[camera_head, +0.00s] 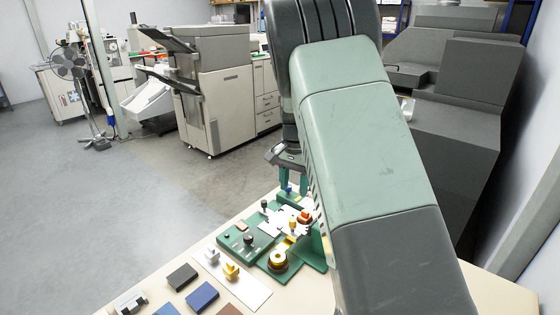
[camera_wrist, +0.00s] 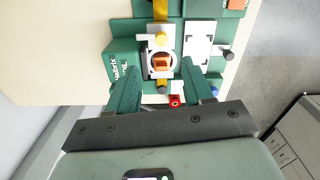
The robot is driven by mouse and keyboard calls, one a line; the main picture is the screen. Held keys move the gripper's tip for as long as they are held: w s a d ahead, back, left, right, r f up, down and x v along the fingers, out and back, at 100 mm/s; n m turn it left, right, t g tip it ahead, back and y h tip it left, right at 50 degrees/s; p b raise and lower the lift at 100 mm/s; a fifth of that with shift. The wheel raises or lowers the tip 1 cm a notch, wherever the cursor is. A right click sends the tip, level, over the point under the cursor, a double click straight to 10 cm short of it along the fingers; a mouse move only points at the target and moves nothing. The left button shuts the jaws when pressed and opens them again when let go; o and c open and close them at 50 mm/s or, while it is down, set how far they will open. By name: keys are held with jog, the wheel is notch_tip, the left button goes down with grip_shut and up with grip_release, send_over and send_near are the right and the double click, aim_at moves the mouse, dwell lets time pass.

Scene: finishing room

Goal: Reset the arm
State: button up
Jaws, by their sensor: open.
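My gripper (camera_head: 292,188) points down over the green fixture (camera_head: 312,262) on the table, partly hidden behind my own arm. In the wrist view its two green fingers (camera_wrist: 163,78) stand well apart. I see nothing clamped between the fingers. I cannot tell how high the fingertips are above the fixture.
The cream table (camera_head: 157,248) carries a white strip (camera_head: 252,291) with a yellow piece (camera_head: 231,271), a black block (camera_head: 182,276) and a blue block (camera_head: 202,295). A large grey machine (camera_head: 445,90) stands behind my arm. A printer (camera_head: 222,95) and fan (camera_head: 82,85) stand farther back, left.

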jog(key=s+r+n+t, duration=0.3)
jog(key=s+r, duration=1.3)
jog(key=r, duration=0.3)
jog(key=s+d+r+n+t, duration=0.1)
jog(key=s+n, duration=0.3)
jog(key=s, duration=1.5)
jog(key=shift+d+r+n+t, duration=0.15)
jog(key=shift+r+n+t, duration=0.15)
jog(key=shift+r+t, duration=0.35)
jog(key=shift+o, duration=0.3)
